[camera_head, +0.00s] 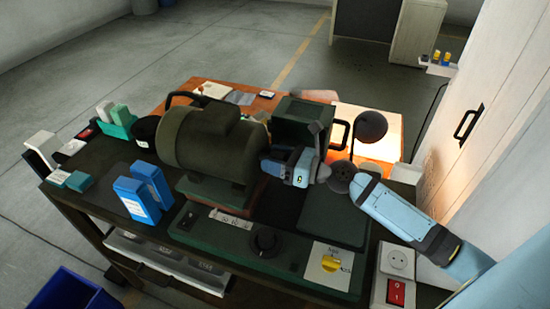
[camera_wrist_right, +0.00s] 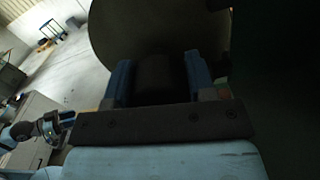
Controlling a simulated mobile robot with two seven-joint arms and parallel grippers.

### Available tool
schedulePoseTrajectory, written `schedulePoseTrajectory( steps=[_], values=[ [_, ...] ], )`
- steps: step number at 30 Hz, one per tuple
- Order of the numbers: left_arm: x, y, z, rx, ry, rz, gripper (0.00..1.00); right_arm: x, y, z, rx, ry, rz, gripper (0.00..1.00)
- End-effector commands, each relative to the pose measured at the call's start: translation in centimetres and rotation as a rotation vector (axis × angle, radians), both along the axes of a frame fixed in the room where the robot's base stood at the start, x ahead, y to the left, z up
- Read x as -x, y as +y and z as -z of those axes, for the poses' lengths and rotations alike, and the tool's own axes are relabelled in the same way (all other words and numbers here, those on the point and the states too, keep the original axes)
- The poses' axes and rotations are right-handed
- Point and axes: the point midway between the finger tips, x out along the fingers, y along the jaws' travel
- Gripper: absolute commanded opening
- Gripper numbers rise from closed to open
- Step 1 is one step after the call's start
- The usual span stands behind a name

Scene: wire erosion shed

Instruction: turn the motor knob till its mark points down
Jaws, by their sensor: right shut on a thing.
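The big olive-green motor (camera_head: 212,145) lies on its base in the middle of the dark bench. My right gripper (camera_head: 268,166) reaches in from the right to the motor's right end. In the right wrist view, its two blue fingers (camera_wrist_right: 160,82) are shut on a dark round knob (camera_wrist_right: 160,75) in front of the motor's broad round end face (camera_wrist_right: 158,25). I take this for the motor knob. In the head view the gripper hides it. No mark shows on it, so I cannot tell which way it points. My left gripper does not show in the head view.
A front panel holds a black dial (camera_head: 265,241) and a yellow knob (camera_head: 331,264). A red switch (camera_head: 396,293) is at the bench's right corner. Two blue boxes (camera_head: 143,190) stand left of the motor. A green box (camera_head: 296,120) and a dark lamp (camera_head: 370,127) stand behind the gripper.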

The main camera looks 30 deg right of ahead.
Motion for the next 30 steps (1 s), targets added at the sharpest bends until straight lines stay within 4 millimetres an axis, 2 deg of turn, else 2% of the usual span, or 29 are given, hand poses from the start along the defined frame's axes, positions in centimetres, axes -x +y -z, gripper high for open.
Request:
schedulePoseTrajectory(
  steps=[11,12,14,15,24,30],
  values=[
    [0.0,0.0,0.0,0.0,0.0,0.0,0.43,0.0,0.0,0.0,-0.002,0.001,0.0,0.27],
    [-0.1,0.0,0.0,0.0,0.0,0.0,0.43,0.0,0.0,0.0,-0.001,0.002,0.0,0.59],
    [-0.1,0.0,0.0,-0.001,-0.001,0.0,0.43,0.0,0.0,0.0,-0.001,0.002,0.0,0.73],
    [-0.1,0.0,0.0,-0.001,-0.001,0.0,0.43,0.0,0.0,0.0,-0.001,0.002,0.0,0.76],
    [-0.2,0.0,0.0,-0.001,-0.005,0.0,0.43,0.2,-0.2,0.1,-0.001,0.002,0.0,0.76],
    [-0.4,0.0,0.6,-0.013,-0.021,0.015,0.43,2.3,-1.9,0.5,0.002,0.004,-0.001,0.76]
  ],
)
